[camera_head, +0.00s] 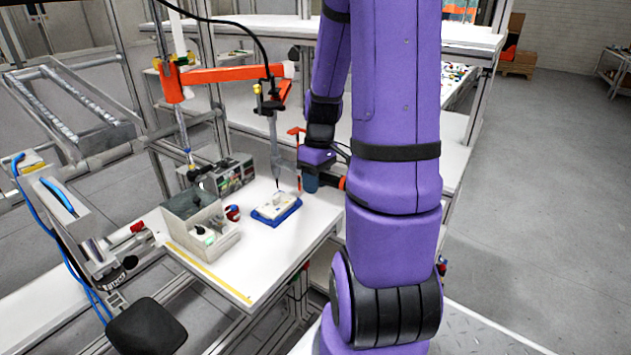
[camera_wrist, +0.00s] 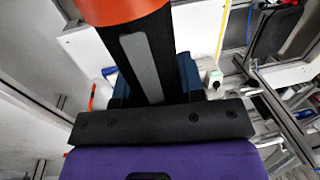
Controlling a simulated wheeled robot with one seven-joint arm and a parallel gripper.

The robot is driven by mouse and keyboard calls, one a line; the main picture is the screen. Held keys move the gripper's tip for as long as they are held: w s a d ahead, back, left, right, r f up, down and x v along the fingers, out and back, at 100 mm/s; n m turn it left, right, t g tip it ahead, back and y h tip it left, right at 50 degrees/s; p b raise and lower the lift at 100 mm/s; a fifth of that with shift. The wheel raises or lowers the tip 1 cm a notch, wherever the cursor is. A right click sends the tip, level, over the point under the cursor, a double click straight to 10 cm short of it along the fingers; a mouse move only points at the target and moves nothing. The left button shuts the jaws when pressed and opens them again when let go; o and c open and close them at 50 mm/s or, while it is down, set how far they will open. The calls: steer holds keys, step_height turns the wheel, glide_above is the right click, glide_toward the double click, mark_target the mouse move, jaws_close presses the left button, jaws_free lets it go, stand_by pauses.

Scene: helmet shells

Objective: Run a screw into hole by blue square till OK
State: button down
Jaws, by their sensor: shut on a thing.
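A pale part (camera_head: 277,206) lies in a blue tray (camera_head: 265,220) on the white worktable. Its holes and any blue square mark are too small to make out. A grey upright tool (camera_head: 273,135) with a thin tip stands above or behind the tray. My gripper (camera_head: 310,182) is to the right of the tray, partly hidden by my purple arm. The tool's working end is not clear, and I see no screw.
A grey bin (camera_head: 215,222) with small items stands left of the tray, beside a red-and-blue round thing (camera_head: 232,212). Dark boxes (camera_head: 235,172) stand behind it. An orange arm (camera_head: 225,75) spans above. The table front (camera_head: 250,265) is clear.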

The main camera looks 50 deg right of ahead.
steer(key=shift+n, duration=0.4)
steer(key=w+a, duration=0.5)
steer(key=w, duration=0.1)
steer(key=shift+w+a, duration=0.15)
steer(key=shift+a, duration=0.25)
steer(key=w+a, duration=0.5)
steer(key=w, duration=0.1)
steer(key=shift+w+a, duration=0.15)
steer(key=shift+a, duration=0.25)
steer(key=shift+f, duration=2.6)
